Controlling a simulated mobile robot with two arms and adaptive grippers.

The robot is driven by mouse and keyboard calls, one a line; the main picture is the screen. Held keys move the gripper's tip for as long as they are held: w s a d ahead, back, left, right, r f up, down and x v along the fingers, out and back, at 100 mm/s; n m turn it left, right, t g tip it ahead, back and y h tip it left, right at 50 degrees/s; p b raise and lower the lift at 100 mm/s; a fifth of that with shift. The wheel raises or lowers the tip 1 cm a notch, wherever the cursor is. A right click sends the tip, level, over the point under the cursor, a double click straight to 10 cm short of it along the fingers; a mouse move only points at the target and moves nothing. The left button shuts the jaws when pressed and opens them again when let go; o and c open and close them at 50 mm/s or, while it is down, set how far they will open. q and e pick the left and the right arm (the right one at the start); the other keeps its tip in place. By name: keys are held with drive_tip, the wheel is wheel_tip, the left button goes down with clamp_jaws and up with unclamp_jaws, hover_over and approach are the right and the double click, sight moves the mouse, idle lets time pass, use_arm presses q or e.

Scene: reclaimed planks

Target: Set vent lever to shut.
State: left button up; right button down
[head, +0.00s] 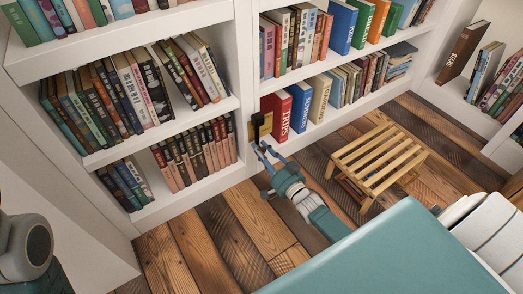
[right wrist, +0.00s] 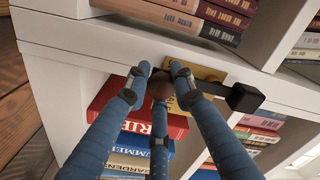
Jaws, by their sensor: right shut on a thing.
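The vent lever has a black handle (head: 258,119) on a small brass plate (head: 251,131), fixed to the front of a white bookcase upright. In the right wrist view the lever's black block end (right wrist: 244,97) sticks out to the right, past the brass plate (right wrist: 207,71). My right gripper (head: 263,149) reaches up to the lever from below in the head view. In the right wrist view its blue fingers (right wrist: 157,76) close around the lever near the plate, with a brown rounded part between the tips. The fingers partly hide the lever and plate. My left gripper is out of view.
White bookcase shelves (head: 195,121) full of books surround the lever. A red book (head: 276,117) stands just right of it. A slatted wooden stool (head: 376,162) stands on the plank floor (head: 240,222), right of my right arm.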

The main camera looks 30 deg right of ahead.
drive_tip(key=c, duration=1.5)
unclamp_jaws()
drive_tip(key=shift+a, duration=0.1)
drive_tip(key=s, duration=0.8)
drive_tip(key=s+d, duration=0.1)
drive_tip(key=s, duration=0.3)
